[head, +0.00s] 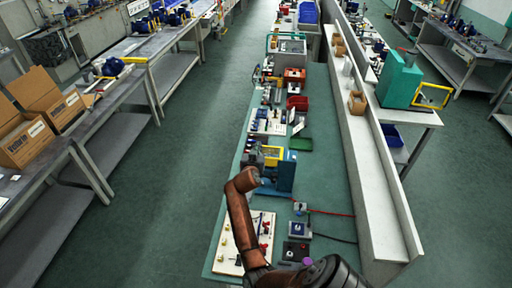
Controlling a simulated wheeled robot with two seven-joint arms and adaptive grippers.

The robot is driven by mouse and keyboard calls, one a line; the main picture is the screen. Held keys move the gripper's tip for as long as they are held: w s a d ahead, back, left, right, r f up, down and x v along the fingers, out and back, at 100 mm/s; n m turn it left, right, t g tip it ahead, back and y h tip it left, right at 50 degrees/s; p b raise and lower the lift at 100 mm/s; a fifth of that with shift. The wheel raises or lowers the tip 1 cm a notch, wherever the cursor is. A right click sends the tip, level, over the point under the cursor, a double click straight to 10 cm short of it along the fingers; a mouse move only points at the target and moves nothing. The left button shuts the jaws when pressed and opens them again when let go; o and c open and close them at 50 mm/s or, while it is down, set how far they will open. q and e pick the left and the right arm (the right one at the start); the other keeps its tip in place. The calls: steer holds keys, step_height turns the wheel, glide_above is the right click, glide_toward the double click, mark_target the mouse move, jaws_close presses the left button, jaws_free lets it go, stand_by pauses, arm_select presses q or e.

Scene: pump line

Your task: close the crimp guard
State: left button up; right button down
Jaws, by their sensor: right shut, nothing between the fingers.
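A blue bench machine (285,172) stands on the narrow green-topped bench. A yellow part (271,155), which looks like its guard, sits on its left side; I cannot tell how far it is open. My right gripper (256,157) is small and dark in the picture, just left of the yellow part. It is shut and empty; I cannot tell whether it touches the yellow part. My arm hides some of the bench below. My left gripper is not in view.
A white board (234,257) with small parts lies nearer on the bench. A green tray (301,144) and a red bin (298,103) stand beyond the machine. A long pale ledge (362,170) runs along the right. A green machine (400,80) with a yellow frame (432,95) stands past it.

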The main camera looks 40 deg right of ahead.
steer(key=shift+a, duration=0.15)
steer(key=v, duration=0.7)
steer(key=shift+s, duration=0.15)
steer(key=shift+a, duration=0.15)
